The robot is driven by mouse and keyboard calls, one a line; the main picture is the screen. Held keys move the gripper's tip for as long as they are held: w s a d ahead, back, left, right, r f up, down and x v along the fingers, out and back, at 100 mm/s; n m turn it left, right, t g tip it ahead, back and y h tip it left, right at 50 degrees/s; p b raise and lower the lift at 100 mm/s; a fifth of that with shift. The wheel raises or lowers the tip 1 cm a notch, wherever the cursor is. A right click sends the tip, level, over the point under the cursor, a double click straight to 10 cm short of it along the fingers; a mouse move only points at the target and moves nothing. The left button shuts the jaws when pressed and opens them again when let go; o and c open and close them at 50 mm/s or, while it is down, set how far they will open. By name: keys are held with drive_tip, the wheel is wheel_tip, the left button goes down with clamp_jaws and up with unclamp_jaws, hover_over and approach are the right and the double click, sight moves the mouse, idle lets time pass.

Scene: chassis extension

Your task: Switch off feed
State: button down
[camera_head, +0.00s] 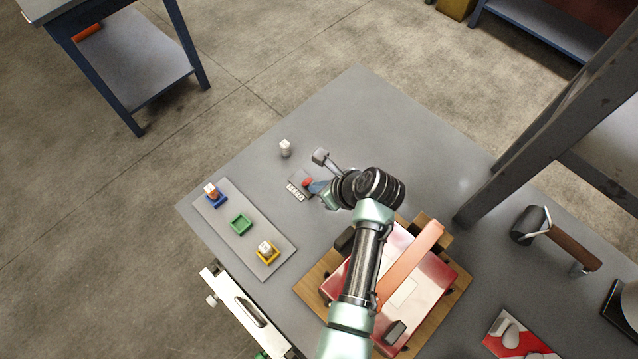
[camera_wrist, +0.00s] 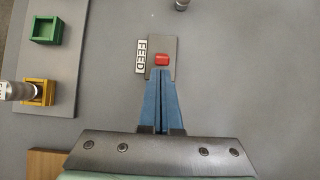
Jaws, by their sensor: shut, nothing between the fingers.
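The feed switch is a red rocker (camera_wrist: 162,58) on a small grey plate (camera_wrist: 165,44), with a white label (camera_wrist: 140,57) reading FEED beside it. In the head view the red rocker (camera_head: 308,183) and the label (camera_head: 295,192) lie on the grey table, just left of my gripper. My gripper (camera_wrist: 161,73) is shut and empty, its blue fingertips just below the red rocker in the wrist view. I cannot tell whether the tips touch the rocker. In the head view my gripper (camera_head: 316,187) is partly hidden by my wrist.
A grey board (camera_head: 262,213) with blue (camera_head: 217,201), green (camera_head: 240,223) and yellow (camera_head: 267,257) square holders lies to the left. A small metal cylinder (camera_head: 285,148) stands behind the switch. A red case (camera_head: 428,280) on a wooden board (camera_head: 312,285) lies under my arm. The table's far part is clear.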

sight(307, 180)
drive_tip(key=shift+w+a+r+g+h+p, duration=0.15)
drive_tip(key=shift+r+g+h+p, duration=0.15)
drive_tip(key=shift+p, duration=0.5)
drive_tip(key=shift+w+a+r+g+h+p, duration=0.15)
drive_tip(key=shift+g+h+p, duration=0.25)
drive_tip(key=shift+p, duration=0.35)
drive_tip(key=shift+w+a+r+g+h+p, duration=0.25)
drive_tip(key=shift+g+h+p, duration=0.15)
drive_tip(key=shift+p, duration=0.2)
drive_tip(key=shift+w+a+r+g+h+b, duration=0.1)
drive_tip(key=shift+w+a+g+h+b, duration=0.25)
drive_tip(key=shift+g+h, duration=0.3)
drive_tip(key=shift+w+a+r+g+h+b, duration=0.1)
drive_tip(key=shift+w+a+g+h+b, duration=0.2)
drive_tip(key=shift+g+h, duration=0.35)
drive_tip(key=shift+r, duration=0.15)
drive_tip(key=shift+r+p, duration=0.7)
drive_tip(key=shift+p, duration=0.25)
